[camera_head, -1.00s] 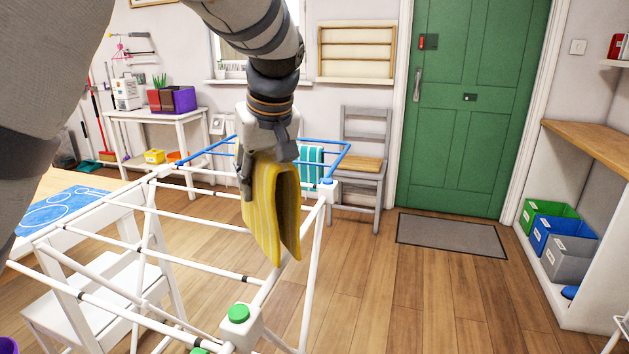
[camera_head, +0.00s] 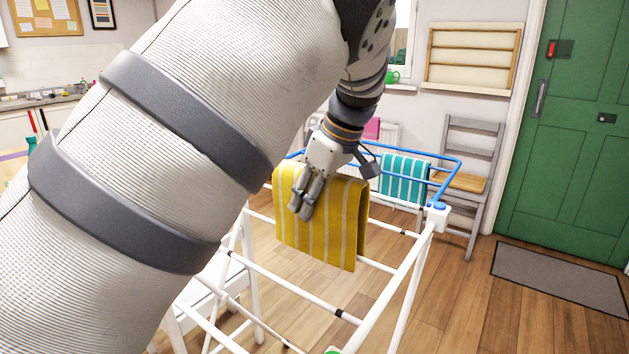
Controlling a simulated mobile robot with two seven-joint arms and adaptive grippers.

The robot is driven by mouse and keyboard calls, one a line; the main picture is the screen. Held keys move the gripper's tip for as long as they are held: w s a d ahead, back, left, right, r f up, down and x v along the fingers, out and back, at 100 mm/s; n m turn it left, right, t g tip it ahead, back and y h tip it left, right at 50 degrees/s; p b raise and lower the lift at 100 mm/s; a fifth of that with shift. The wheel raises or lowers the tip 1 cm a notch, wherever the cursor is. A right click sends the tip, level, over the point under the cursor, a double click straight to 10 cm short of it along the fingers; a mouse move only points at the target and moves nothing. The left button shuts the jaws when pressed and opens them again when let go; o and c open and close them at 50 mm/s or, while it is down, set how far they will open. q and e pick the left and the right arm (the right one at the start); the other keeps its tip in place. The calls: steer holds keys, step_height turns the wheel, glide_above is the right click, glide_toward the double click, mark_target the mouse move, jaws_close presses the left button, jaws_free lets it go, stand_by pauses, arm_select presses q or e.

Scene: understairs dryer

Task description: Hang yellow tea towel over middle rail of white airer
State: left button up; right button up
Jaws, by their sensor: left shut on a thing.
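The yellow tea towel (camera_head: 345,225) with pale stripes hangs folded from my left gripper (camera_head: 303,208), its broad face toward me. My left gripper is shut on the towel near its upper edge. The white airer (camera_head: 391,290) stands below and around it, with several white rails running across. The towel is over the airer's far part; I cannot tell whether it touches a rail. My large left arm hides the airer's left side and much of its rails. My right gripper is not in view.
A teal striped cloth (camera_head: 404,180) hangs at the airer's blue far frame (camera_head: 447,182). A pink cloth (camera_head: 372,129) is behind. A grey chair (camera_head: 470,180) stands beyond the airer. A doormat (camera_head: 560,279) lies before the green door (camera_head: 580,130). The floor right of the airer is clear.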

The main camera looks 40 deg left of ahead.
mark_target(334, 213)
arm_select(q)
step_height(334, 213, down, 13)
steer(key=shift+r+b, duration=0.15)
steer(key=shift+b, duration=0.55)
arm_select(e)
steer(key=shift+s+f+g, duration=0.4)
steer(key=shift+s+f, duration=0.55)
arm_select(q)
steer(key=o, duration=1.3)
steer(key=shift+c, duration=0.2)
steer(key=v, duration=1.2)
